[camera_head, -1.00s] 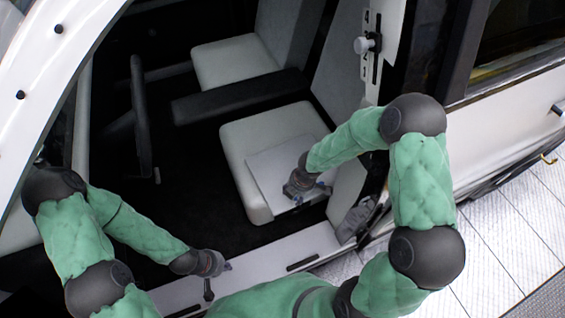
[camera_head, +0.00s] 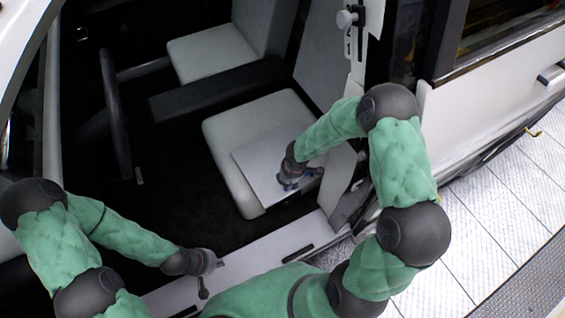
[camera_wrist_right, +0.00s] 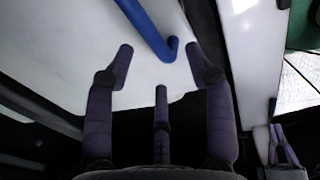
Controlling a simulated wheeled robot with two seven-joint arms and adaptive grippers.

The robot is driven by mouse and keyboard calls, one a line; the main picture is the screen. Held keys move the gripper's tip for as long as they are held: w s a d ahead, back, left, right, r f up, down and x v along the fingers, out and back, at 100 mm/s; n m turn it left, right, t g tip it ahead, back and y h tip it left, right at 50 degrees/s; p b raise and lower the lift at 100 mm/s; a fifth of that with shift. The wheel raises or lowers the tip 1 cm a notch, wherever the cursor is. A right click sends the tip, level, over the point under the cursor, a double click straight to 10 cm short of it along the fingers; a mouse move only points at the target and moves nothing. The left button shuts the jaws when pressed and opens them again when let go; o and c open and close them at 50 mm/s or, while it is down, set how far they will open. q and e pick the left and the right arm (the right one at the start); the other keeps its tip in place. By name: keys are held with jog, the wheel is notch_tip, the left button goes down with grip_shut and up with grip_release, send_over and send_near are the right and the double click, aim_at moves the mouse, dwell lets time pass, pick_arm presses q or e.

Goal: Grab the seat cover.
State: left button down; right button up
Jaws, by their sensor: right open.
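The seat cover (camera_head: 262,166) looks like a flat, pale grey sheet lying on the light front seat (camera_head: 222,136). My right gripper (camera_head: 290,184) is over its near right part, beside small blue bits. In the right wrist view my right gripper (camera_wrist_right: 161,66) has its dark fingers spread and open. A white surface lies beyond them, and a blue bar (camera_wrist_right: 148,28) with a bent end lies between the fingertips. I cannot tell whether the gripper touches the cover. My left gripper (camera_head: 214,264) is low by the door sill; its jaw state is unclear.
The white door sill (camera_head: 255,262) runs in front of the seat. A steering wheel (camera_head: 115,115) stands at the left and a dark console (camera_head: 218,90) behind the seat. The white door pillar (camera_head: 357,50) is at the right. Dark floor left of the seat is clear.

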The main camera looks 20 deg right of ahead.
jog(key=f, duration=0.1)
jog(key=f+b, duration=0.2)
jog(key=f, duration=0.1)
jog(key=shift+w, duration=0.3)
jog(key=shift+r, duration=0.1)
grip_shut()
jog(key=shift+w+a+r, duration=0.1)
jog(key=shift+a, duration=0.05)
